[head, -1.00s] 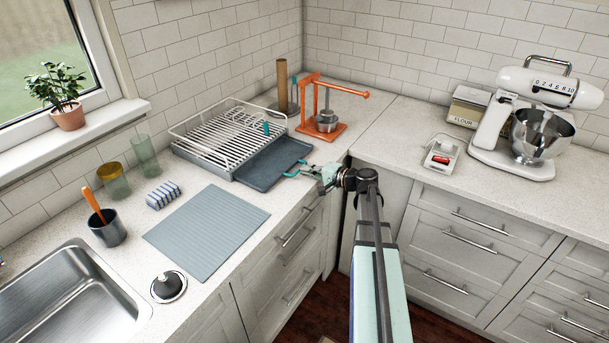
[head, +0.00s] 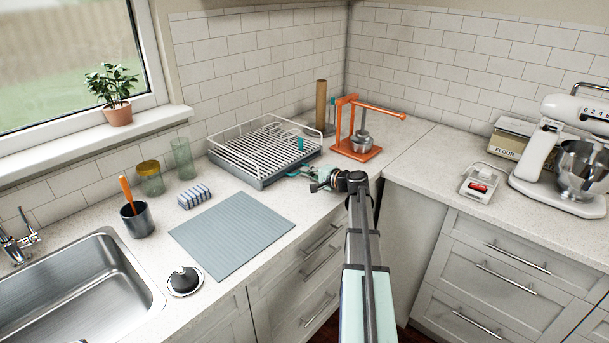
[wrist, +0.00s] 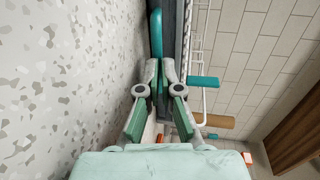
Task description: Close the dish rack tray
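The white wire dish rack (head: 262,140) stands on the counter by the tiled wall. Its grey tray (head: 285,173) sits under the rack, pushed in, with only its edge showing. A teal handle shows at the tray's front in the wrist view (wrist: 155,28). My gripper (head: 312,176) is low over the counter at the rack's right front side. In the wrist view its fingertips (wrist: 160,68) are close together right at the handle, with a narrow gap between them. Whether they pinch the handle or only touch it is unclear.
An orange press (head: 357,150) stands to the right of the rack, near a brown paper roll (head: 321,105). A grey mat (head: 232,234) lies in front. A striped sponge (head: 194,196), cup (head: 137,219) and sink (head: 85,290) are at left.

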